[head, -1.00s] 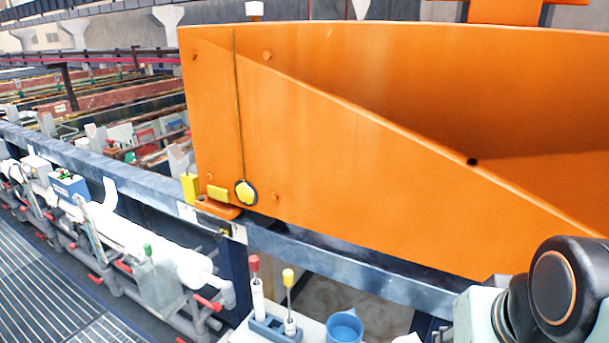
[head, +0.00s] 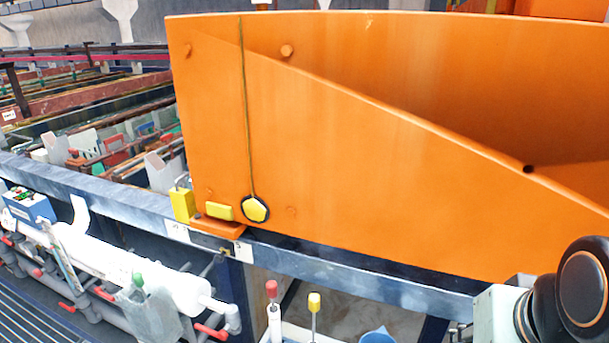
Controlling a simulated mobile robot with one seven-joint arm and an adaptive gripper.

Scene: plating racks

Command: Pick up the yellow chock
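A small yellow block (head: 219,211), which looks like the chock, rests on a flat orange foot (head: 217,228) at the lower left corner of the large orange panel. A taller yellow piece (head: 183,204) with what looks like a metal shackle stands just left of it. A round yellow disc with a dark rim (head: 255,208) hangs on a cord to its right, against the panel. My gripper is out of view; only part of my arm shows at the lower right, well apart from the yellow block.
The large orange panel (head: 330,150) fills the middle and right. A blue-grey rail (head: 110,196) runs below it, with white pipes (head: 130,268) and red-handled valves in front. Red- and yellow-topped tools (head: 314,303) and a blue cup (head: 377,337) stand at the bottom.

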